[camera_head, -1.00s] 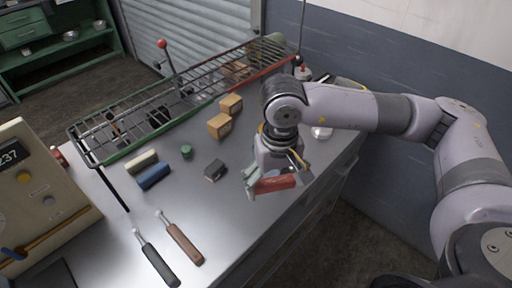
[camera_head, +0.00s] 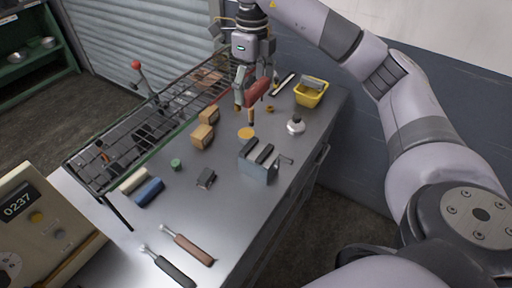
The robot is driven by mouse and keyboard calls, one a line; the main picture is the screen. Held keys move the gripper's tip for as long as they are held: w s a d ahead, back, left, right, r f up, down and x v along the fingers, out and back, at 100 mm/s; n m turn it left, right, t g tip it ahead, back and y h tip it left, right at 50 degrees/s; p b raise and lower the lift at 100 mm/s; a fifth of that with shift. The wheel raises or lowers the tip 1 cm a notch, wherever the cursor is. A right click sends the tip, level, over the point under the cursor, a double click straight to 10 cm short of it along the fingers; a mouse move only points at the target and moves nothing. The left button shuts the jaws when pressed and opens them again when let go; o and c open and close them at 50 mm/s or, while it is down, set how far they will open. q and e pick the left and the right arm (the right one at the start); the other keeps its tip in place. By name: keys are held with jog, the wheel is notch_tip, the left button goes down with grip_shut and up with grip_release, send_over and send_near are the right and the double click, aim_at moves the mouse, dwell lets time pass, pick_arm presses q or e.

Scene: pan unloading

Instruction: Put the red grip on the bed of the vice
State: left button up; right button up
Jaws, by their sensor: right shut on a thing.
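The red grip (camera_head: 258,89) is held in my right gripper (camera_head: 246,92) above the back part of the metal bench. The gripper is shut on it, and the grip hangs tilted in the air. The vice (camera_head: 258,168) appears to be the blue-grey block with dark bars on top and a small handle at its right. It stands on the bench, nearer the camera than the gripper and apart from it. I cannot make out its bed clearly. My left gripper is out of view.
A wire rack (camera_head: 120,147) runs along the bench's far left edge. Wooden blocks (camera_head: 203,136), an orange disc (camera_head: 246,133), a yellow bin (camera_head: 311,93) and a white-based round item (camera_head: 295,125) stand around the vice. Two handled tools (camera_head: 187,244) lie in front.

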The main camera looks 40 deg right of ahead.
jog(key=shift+d+f, duration=0.1)
jog(key=shift+f, duration=0.25)
send_over(254, 151)
notch_tip(254, 151, down, 11)
notch_tip(254, 151, down, 4)
jog(key=shift+d+r, duration=0.1)
jog(key=shift+d, duration=0.05)
notch_tip(254, 151, down, 4)
jog(key=shift+f+p, duration=0.1)
jog(key=shift+p, duration=0.8)
jog(key=shift+f, duration=0.25)
jog(key=o, duration=1.1)
jog(key=shift+w, duration=0.1)
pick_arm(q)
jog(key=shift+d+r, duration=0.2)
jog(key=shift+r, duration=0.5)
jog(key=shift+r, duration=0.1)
pick_arm(e)
jog(key=shift+r, duration=0.1)
